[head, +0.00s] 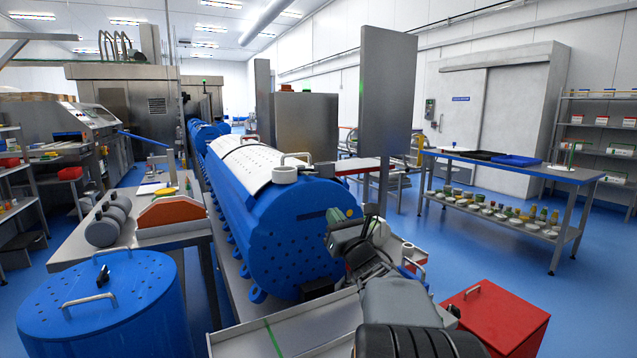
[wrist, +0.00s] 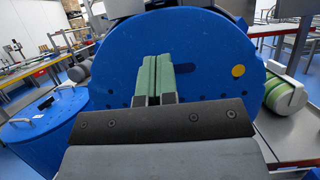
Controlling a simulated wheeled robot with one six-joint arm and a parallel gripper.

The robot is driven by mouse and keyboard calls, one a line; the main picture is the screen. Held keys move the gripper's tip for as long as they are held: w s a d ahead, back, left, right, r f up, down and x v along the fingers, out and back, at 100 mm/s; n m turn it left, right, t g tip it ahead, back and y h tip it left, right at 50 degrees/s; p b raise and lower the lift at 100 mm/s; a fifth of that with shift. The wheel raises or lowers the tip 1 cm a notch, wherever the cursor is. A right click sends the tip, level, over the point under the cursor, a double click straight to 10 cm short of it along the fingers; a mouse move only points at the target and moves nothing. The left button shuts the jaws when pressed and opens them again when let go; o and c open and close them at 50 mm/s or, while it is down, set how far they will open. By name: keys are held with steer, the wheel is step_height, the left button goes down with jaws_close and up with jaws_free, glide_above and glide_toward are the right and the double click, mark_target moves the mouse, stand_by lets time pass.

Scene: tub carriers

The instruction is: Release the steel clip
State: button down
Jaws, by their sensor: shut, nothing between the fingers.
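The large blue drum (head: 290,235) lies on its side on a steel stand, its round end facing me. That end carries a yellow dot (wrist: 238,70) and a dark slot-like bar. My gripper (head: 345,226) is in front of the drum's end, near the bar and the dot. In the wrist view its two green fingers (wrist: 158,76) are together with nothing between them. They overlap the drum's face, and I cannot tell whether they touch it. I cannot pick out a steel clip for certain; the fingers hide part of the face.
An upright blue tub (head: 100,310) with a steel handle stands at the front left. A side table (head: 140,240) holds grey cylinders and an orange block. A red box (head: 497,318) stands right of my arm. Open blue floor lies at the right, before a long workbench (head: 510,172).

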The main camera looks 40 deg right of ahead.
mark_target(312, 175)
steer(key=p+x, duration=0.1)
steer(key=x, duration=0.7)
steer(key=shift+r+p, duration=0.15)
steer(key=shift+p, duration=0.2)
steer(key=shift+w+d+r+p, duration=0.1)
steer(key=shift+w+r+p, duration=0.2)
steer(key=shift+r, duration=0.5)
steer(key=shift+w+r+p, duration=0.2)
steer(key=shift+r+p, duration=0.05)
steer(key=shift+r, duration=0.55)
steer(key=shift+r, duration=0.1)
